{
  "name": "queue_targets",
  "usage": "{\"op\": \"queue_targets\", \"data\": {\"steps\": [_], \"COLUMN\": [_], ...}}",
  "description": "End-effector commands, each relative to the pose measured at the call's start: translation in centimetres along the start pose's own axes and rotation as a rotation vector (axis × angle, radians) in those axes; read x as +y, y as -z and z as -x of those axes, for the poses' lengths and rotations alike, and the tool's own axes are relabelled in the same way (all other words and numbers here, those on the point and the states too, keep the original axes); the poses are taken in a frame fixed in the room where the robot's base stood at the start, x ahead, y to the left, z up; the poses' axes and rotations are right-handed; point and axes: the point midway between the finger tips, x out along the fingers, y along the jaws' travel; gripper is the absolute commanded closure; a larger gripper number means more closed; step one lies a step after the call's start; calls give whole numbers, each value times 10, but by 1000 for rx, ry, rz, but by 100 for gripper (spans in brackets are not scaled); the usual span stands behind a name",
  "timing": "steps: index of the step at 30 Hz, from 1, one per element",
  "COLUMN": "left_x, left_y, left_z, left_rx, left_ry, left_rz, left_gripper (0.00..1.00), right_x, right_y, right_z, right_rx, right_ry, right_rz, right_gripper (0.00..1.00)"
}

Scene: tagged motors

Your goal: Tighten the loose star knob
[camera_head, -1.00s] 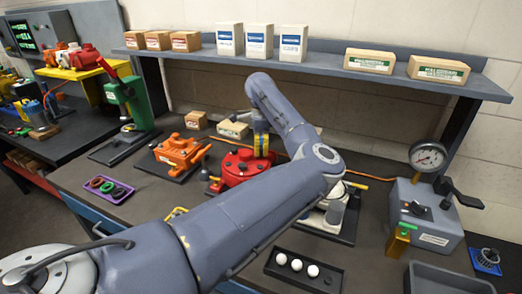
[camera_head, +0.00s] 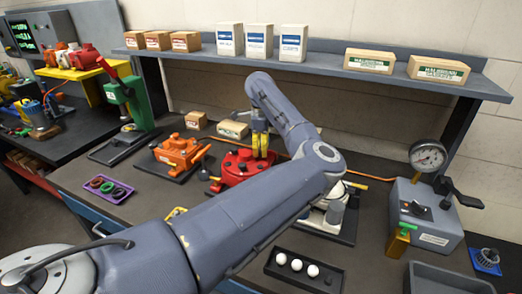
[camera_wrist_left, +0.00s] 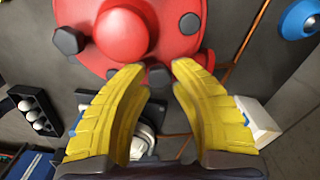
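A red round housing (camera_head: 237,172) stands on the bench, with dark knobs on its top. In the left wrist view the red housing (camera_wrist_left: 150,20) shows a raised dome and three dark knobs: one at the left (camera_wrist_left: 68,40), one at the right (camera_wrist_left: 189,23) and one nearest the gripper (camera_wrist_left: 158,75). I cannot tell which is loose. My left gripper (camera_head: 260,157) points down at the housing's right side. In the wrist view the yellow fingers of my left gripper (camera_wrist_left: 158,72) are spread apart, with the nearest knob between the tips. My right gripper is not in view.
An orange vise-like unit (camera_head: 178,154) stands left of the housing. A purple tray (camera_head: 108,190) with rings is farther left. A black tray (camera_head: 302,271) of white balls lies in front. A grey gauge box (camera_head: 425,215) stands right. A shelf (camera_head: 330,66) with boxes runs behind.

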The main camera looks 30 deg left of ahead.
Motion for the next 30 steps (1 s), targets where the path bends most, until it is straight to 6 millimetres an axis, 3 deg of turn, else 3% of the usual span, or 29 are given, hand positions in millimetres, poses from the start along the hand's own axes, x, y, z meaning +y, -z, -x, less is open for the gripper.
{"op": "queue_targets", "data": {"steps": [1, 6, 17, 30], "left_x": [0, 0, 0, 0], "left_y": [0, 0, 0, 0], "left_z": [-1, -1, 5, 76], "left_rx": [0, 0, 1, 2], "left_ry": [-1, -2, -1, 0], "left_rz": [0, 1, 1, 1], "left_gripper": [71, 53, 53, 53], "right_x": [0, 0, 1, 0], "right_y": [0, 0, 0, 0], "right_z": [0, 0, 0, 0], "right_rx": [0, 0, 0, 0], "right_ry": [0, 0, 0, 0], "right_rz": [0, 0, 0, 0], "right_gripper": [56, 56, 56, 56]}}
